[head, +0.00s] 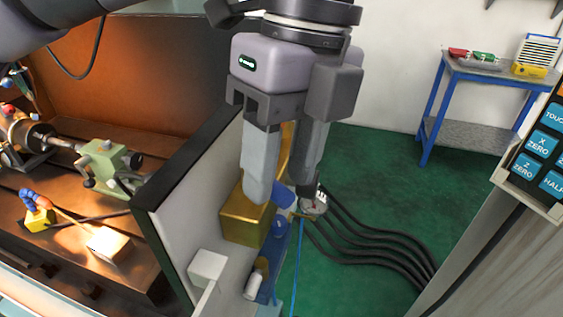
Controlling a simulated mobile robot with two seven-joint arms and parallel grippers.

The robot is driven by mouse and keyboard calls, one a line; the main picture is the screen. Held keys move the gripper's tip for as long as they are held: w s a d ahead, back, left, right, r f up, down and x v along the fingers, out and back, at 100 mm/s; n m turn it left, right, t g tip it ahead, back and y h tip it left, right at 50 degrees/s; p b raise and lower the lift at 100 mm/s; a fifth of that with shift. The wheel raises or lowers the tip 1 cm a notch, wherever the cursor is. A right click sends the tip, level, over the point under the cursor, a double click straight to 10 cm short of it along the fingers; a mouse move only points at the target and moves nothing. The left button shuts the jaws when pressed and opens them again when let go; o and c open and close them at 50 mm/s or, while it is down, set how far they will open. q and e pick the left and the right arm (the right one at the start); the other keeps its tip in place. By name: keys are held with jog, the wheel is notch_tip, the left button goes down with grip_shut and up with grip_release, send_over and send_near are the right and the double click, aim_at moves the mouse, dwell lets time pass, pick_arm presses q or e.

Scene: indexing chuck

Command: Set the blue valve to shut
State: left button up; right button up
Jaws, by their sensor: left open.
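My left gripper (282,192) comes down from the top of the head view with its two grey fingers apart. A blue part (284,197), which looks like the valve's handle, shows between and just below the fingertips. It is partly hidden by the fingers, so I cannot tell its exact setting or whether a finger touches it. A brass-coloured block (240,222) sits to the left of it, partly behind the left finger. My right gripper is not in view.
A pale panel (190,220) with a dark top edge stands left of the valve. Beyond it is a machine bed with a green tailstock (108,165). Black hoses (370,240) run across the green floor. A blue-legged table (485,70) stands at the back right.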

pick_arm(q)
jog(key=shift+f, duration=0.45)
jog(key=shift+c, duration=0.3)
grip_shut()
